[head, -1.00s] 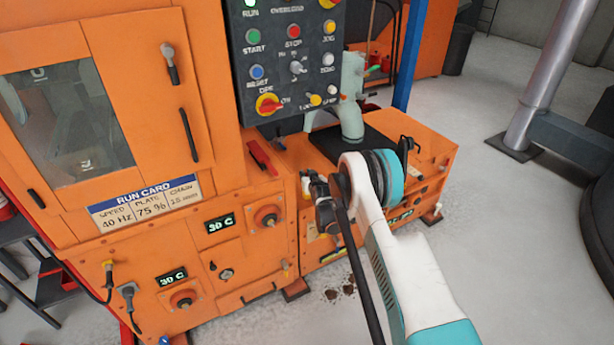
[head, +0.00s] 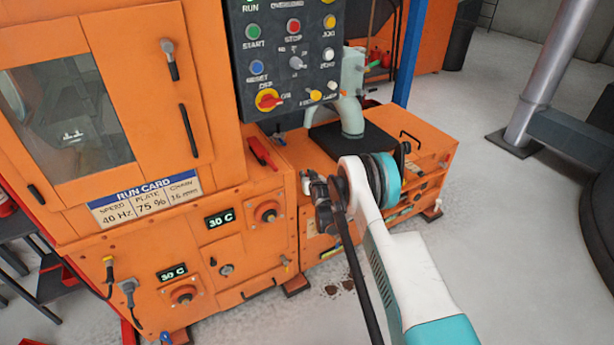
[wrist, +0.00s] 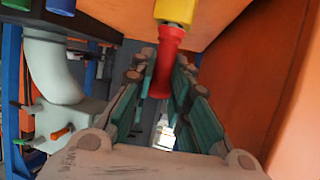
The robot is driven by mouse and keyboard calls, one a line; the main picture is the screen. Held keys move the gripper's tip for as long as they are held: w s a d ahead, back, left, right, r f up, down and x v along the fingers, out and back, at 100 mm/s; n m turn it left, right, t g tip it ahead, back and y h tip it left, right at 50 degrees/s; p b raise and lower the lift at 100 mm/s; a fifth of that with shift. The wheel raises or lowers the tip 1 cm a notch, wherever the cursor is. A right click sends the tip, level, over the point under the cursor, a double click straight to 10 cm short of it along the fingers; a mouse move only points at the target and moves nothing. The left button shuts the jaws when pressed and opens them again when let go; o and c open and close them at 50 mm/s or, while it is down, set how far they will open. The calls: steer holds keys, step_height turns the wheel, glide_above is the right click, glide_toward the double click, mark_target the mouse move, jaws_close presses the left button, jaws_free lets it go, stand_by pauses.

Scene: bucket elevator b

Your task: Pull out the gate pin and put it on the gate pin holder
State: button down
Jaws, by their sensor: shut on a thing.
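My gripper (head: 326,205) is low in front of the orange machine in the head view, partly hidden by my own arm. In the wrist view its teal-lined fingers (wrist: 160,100) are closed around a red handle (wrist: 164,62). A yellow block (wrist: 175,11) adjoins the handle's upper end. I cannot tell whether this red handle is the gate pin, or whether it is free of its seat. The pale green chute (head: 352,95) stands right of the control panel; in the wrist view it is at the left, with an orange peg (wrist: 61,132) on its side. I cannot identify the pin holder.
The control panel (head: 292,55) overhangs to the upper left of my gripper. The orange cabinet (head: 100,230) has knobs, plugs and a red lever (head: 262,152). An orange wall (wrist: 235,85) is close on the right in the wrist view. Open floor (head: 500,240) lies to the right.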

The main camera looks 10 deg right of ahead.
steer(key=shift+f, duration=0.1)
steer(key=c, duration=1.4)
jaws_free()
steer(key=v, duration=1.2)
steer(key=shift+f, duration=0.1)
